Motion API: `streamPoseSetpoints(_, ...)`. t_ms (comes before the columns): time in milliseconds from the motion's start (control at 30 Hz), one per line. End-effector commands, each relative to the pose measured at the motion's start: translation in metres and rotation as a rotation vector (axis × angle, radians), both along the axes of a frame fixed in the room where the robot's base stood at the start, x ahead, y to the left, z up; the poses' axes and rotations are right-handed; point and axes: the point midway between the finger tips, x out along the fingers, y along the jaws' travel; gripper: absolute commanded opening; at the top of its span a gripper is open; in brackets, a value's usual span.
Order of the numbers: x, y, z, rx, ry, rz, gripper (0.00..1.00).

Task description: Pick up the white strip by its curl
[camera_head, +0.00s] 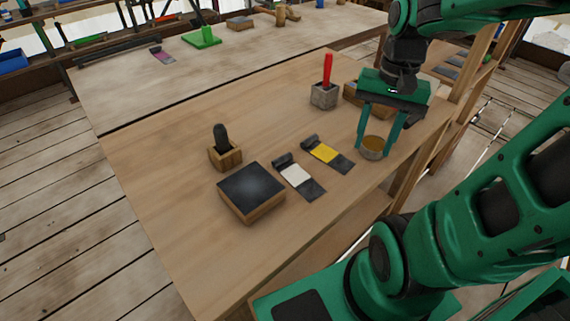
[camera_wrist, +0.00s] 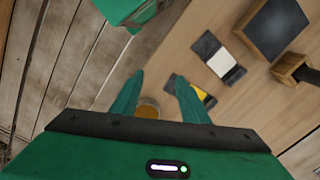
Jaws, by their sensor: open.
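The white strip (camera_head: 296,175) is a dark strip with a white middle, lying on the wooden table. Its dark curl (camera_head: 282,159) rises at the end away from the table's near edge. In the wrist view the white strip (camera_wrist: 219,62) lies beyond the fingers, up and to the right. My gripper (camera_head: 373,149) is open and empty, to the right of the strip and apart from it, above or near a round cup. It also shows in the wrist view (camera_wrist: 158,80), fingers spread.
A yellow strip (camera_head: 326,152) lies between the white strip and my gripper. A dark-topped block (camera_head: 250,190) stands close left of the white strip. A wooden holder (camera_head: 226,157), a stone block with a red tool (camera_head: 324,95) and a round cup (camera_head: 373,148) stand nearby. The table's left part is clear.

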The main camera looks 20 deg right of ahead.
Motion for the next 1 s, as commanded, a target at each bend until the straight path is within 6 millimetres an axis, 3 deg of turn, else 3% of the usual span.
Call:
streamPoseSetpoints(33,0.018,0.005,-0.002,0.015,0.012,-0.041,0.41)
streamPoseSetpoints(200,0.074,0.030,-0.007,0.082,0.043,-0.193,0.41)
streamPoseSetpoints(500,0.149,0.078,-0.022,0.227,0.139,-0.437,0.41)
streamPoseSetpoints(733,0.172,0.098,-0.026,0.288,0.192,-0.530,0.41)
streamPoseSetpoints(1000,0.170,0.113,-0.054,0.295,0.203,-0.544,0.41)
